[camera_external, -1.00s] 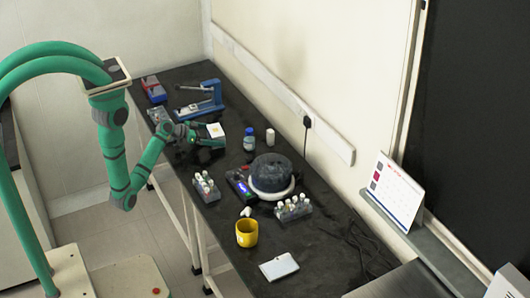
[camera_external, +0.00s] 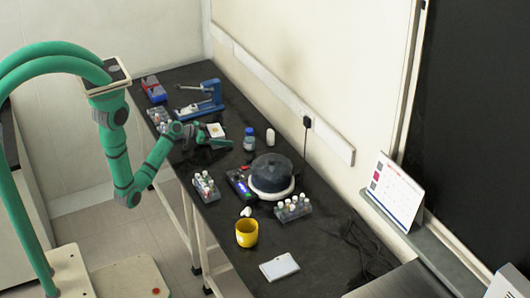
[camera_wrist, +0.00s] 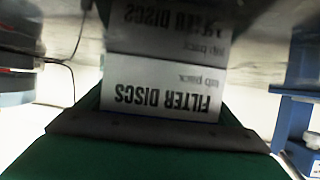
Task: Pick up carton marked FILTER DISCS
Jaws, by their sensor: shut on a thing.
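The carton marked FILTER DISCS (camera_wrist: 165,88) is a white box in the middle of the wrist view. My gripper (camera_external: 218,142) is shut on the carton. It hides the carton's near side in the external view, and I cannot tell whether the carton is clear of the bench.
The black bench (camera_external: 290,238) holds a blue-framed device (camera_external: 212,98) behind the carton and a blue-capped bottle (camera_external: 249,140) to the right. Vial racks (camera_external: 205,187), a dark round device (camera_external: 271,174), a yellow mug (camera_external: 246,233) and a white pad (camera_external: 279,267) stand nearer the front.

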